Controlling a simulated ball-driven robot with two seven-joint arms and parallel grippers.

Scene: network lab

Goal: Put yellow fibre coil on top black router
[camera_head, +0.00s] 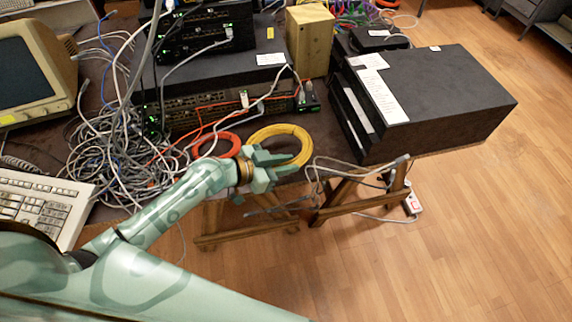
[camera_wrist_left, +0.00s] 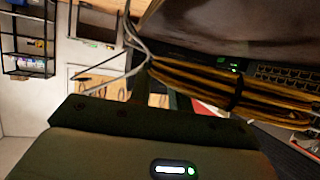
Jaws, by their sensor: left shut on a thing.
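The yellow fibre coil (camera_head: 306,147) is a ring in the head view, near the table's front edge. My left gripper (camera_head: 284,165) is shut on its near side. A wider black unit with ports (camera_head: 205,112) sits lower, behind the coil. My right gripper is not in view.
An orange coil (camera_head: 217,137) lies left of the yellow one. Tangled grey cables (camera_head: 105,155) cover the table's left. A big black case (camera_head: 450,95) with papers stands right. Loose grey cables (camera_head: 350,170) hang past the front edge. A yellowish box (camera_head: 309,40) stands behind.

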